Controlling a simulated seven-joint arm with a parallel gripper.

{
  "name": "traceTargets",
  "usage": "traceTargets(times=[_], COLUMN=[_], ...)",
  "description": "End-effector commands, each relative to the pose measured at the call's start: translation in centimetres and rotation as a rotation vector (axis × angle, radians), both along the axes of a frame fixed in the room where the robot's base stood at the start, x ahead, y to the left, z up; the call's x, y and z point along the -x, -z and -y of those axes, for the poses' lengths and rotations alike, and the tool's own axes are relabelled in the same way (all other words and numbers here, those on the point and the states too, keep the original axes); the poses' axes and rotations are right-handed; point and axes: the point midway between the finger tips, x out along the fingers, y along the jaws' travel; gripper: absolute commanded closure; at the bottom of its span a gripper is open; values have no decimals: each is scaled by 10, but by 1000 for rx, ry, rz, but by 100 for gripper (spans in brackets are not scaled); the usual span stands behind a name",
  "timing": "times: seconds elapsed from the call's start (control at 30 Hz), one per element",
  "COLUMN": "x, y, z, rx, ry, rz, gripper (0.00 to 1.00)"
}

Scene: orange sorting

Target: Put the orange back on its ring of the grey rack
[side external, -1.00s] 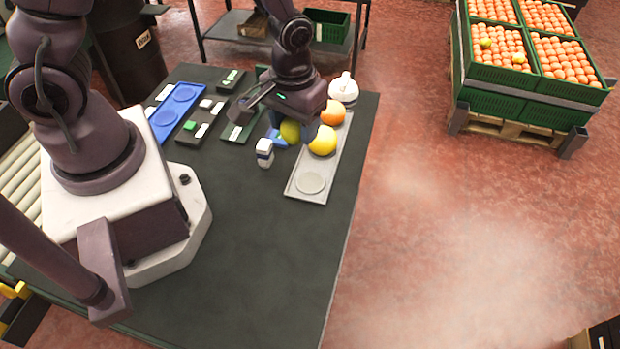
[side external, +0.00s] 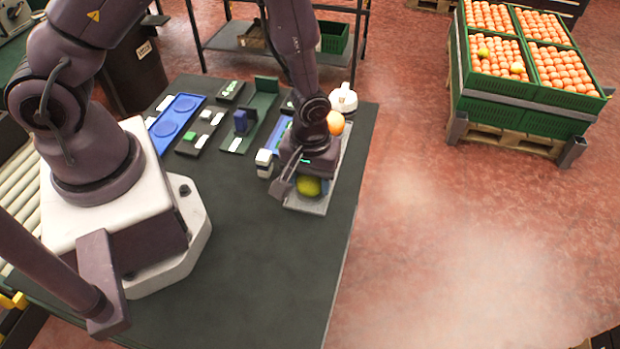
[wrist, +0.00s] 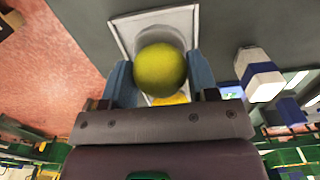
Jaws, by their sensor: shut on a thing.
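My gripper (side external: 305,176) is shut on a yellow-green fruit (side external: 308,186) at the near end of the grey rack (side external: 318,207). In the wrist view the fruit (wrist: 161,69) sits between the two blue fingers, in front of the rack's end ring (wrist: 165,30). I cannot tell whether the fruit touches the ring. A yellow fruit (wrist: 172,98) shows partly behind it in the wrist view; the gripper hides it in the side view. An orange fruit (side external: 335,122) sits farther along the rack.
A white-and-dark small bottle (side external: 264,163) stands left of the rack. A white rounded object (side external: 343,98) stands beyond its far end. A blue two-ring tray (side external: 176,122) and dark trays with small blocks lie at the back left. The table's front is clear.

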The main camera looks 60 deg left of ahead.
Motion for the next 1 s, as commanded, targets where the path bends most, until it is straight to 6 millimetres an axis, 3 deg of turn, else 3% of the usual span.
traceTargets(times=[0.43, 0.47, 0.57, 0.87, 1.0], x=[0, 0, 0, 0, -1], y=[9, 9, 9, 7, -5], z=[0, 0, 0, 0, 0], rx=[1, 1, 1, 1, 1], ry=[0, 0, 0, 0, 1], rz=[1, 1, 1, 2, 5], gripper=[74, 42, 21, 21, 21])
